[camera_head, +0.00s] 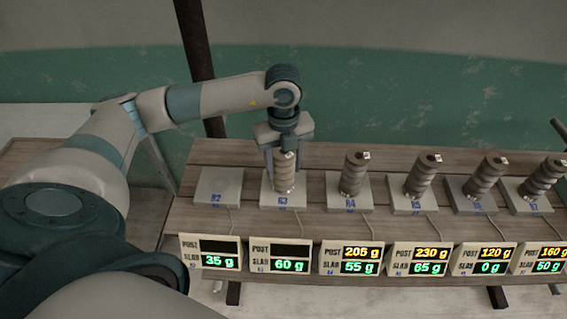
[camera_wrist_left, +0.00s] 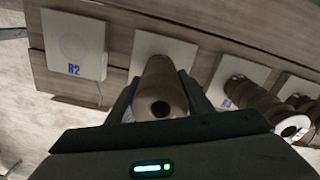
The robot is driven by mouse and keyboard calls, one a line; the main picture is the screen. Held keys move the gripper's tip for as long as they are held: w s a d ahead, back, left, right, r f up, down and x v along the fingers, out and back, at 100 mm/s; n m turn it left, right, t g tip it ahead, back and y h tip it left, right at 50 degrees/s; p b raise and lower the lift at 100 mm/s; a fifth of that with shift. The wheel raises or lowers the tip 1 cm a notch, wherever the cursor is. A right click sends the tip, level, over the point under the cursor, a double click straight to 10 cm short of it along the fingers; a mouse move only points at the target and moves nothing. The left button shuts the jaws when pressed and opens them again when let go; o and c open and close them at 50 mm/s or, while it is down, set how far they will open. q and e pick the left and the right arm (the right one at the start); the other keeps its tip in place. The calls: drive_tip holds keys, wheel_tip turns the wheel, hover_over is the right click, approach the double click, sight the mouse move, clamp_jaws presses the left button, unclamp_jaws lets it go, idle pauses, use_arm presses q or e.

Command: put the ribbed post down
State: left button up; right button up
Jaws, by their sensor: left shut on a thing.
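My left gripper (camera_head: 287,140) points down over the slab marked R3 (camera_head: 269,199) and is shut on a ribbed brown post (camera_head: 284,178). The post is upright, its lower end over the middle of that slab; I cannot tell whether it touches. In the left wrist view the held post (camera_wrist_left: 160,85) shows end-on, with a dark hole, between the fingers. The R3 display (camera_head: 277,257) has a blank POST line and reads SLAB 60 g. My right gripper is not in view.
The empty R2 slab (camera_head: 219,188) lies to the left; its display (camera_head: 211,252) has a blank POST line and reads SLAB 35 g. To the right, ribbed posts stand on slabs R4 (camera_head: 352,174), R5 (camera_head: 421,176) and beyond. The displays line the front edge of the wooden table (camera_head: 328,158).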

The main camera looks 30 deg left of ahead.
use_arm(q)
drive_tip(key=shift+f, duration=0.15)
drive_tip(key=shift+f, duration=0.15)
drive_tip(key=o, duration=1.5)
drive_tip(key=shift+r+b, duration=0.35)
drive_tip(key=shift+r, duration=0.3)
wheel_tip(320, 180, up, 10)
drive_tip(key=b, duration=0.3)
drive_tip(key=shift+f, duration=0.2)
drive_tip(key=shift+r, duration=0.7)
